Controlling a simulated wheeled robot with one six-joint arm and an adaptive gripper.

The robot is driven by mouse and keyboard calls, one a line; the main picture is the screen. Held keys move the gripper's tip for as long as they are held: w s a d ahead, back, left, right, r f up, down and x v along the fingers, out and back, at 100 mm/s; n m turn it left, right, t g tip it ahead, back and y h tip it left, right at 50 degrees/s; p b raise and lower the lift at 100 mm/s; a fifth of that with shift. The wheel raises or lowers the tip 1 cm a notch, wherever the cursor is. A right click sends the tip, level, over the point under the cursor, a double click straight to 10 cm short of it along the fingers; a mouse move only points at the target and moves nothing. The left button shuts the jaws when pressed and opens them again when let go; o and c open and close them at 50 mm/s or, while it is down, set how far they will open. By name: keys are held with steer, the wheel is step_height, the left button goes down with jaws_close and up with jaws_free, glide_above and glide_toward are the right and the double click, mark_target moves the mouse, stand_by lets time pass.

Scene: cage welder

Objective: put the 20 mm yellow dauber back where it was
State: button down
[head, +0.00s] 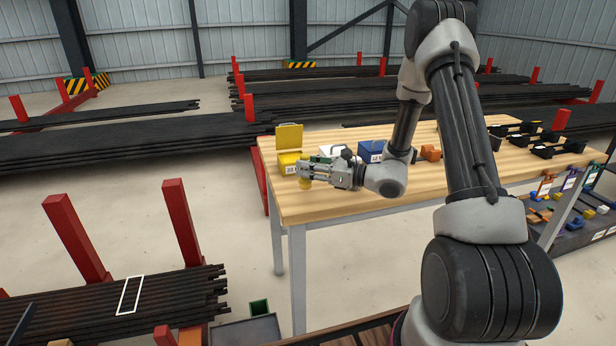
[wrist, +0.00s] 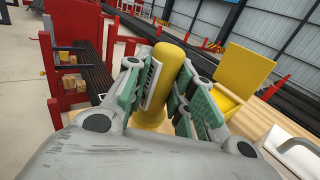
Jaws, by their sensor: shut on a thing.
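My gripper (head: 303,172) is at the left end of the wooden table, shut on the yellow dauber (head: 305,184), of which only a small part shows in the head view. In the wrist view the dauber (wrist: 166,68) is a yellow rounded cylinder between the green finger pads of my gripper (wrist: 163,90). A yellow box (head: 287,161) with its lid raised stands on the table just behind my gripper. Its open lid (wrist: 242,70) shows in the wrist view, to the right of the dauber. The box's inside is mostly hidden.
A blue labelled box (head: 371,153) and a partly hidden white box (head: 328,149) stand right of the yellow box. An orange thing (head: 430,153) and black holders (head: 548,151) lie farther right on the table (head: 330,207). Red-posted racks of dark bars (head: 130,145) surround it.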

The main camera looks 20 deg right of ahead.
mark_target(307, 180)
steer(key=shift+a+f, duration=0.1)
steer(key=shift+f, duration=1.25)
steer(key=shift+f, duration=0.15)
steer(key=c, duration=1.2)
jaws_free()
